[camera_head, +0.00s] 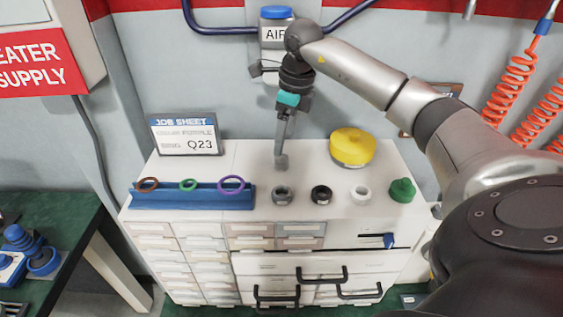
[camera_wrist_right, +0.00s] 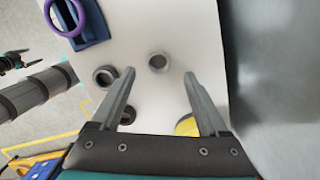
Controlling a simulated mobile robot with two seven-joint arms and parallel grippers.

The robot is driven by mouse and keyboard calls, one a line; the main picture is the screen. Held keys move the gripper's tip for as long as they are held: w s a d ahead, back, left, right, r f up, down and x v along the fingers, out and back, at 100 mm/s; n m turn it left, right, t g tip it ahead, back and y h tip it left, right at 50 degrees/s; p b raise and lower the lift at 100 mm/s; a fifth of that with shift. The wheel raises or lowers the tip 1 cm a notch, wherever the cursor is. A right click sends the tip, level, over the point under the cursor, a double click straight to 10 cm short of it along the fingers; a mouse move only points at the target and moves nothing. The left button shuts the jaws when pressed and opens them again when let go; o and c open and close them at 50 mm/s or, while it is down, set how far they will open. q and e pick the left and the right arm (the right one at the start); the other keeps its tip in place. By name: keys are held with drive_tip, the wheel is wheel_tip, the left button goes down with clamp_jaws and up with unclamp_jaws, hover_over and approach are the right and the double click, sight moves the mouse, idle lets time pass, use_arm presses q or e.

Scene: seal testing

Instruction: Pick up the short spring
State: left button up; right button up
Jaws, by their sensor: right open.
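A small light-grey ring-shaped piece, which looks like the short spring (camera_wrist_right: 158,62), stands on the white cabinet top, seen almost end-on in the right wrist view. In the head view it shows as a small grey cylinder (camera_head: 281,162) behind the row of fittings, at the tip of my right gripper (camera_head: 283,146). My right gripper, also in the wrist view (camera_wrist_right: 158,98), is open and empty, pointing down. The piece lies between the lines of its two fingers, beyond their tips and apart from both. Its coils are too small to make out. No left gripper shows clearly.
In front stand a grey fitting (camera_head: 283,196), a black one (camera_head: 321,195), a white one (camera_head: 360,193) and a green one (camera_head: 403,190). A blue rack (camera_head: 210,200) with rings is left, a yellow round part (camera_head: 352,147) right. The job sheet (camera_head: 186,134) stands behind the rack.

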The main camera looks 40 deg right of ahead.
drive_tip(key=shift+w+a+f, duration=0.1)
drive_tip(key=shift+a+f, duration=0.05)
drive_tip(key=shift+f, duration=1.2)
drive_tip(key=shift+w+a+f, duration=0.1)
drive_tip(key=shift+f, duration=1.25)
drive_tip(key=shift+c, duration=0.4)
drive_tip(key=shift+r, duration=0.1)
clamp_jaws()
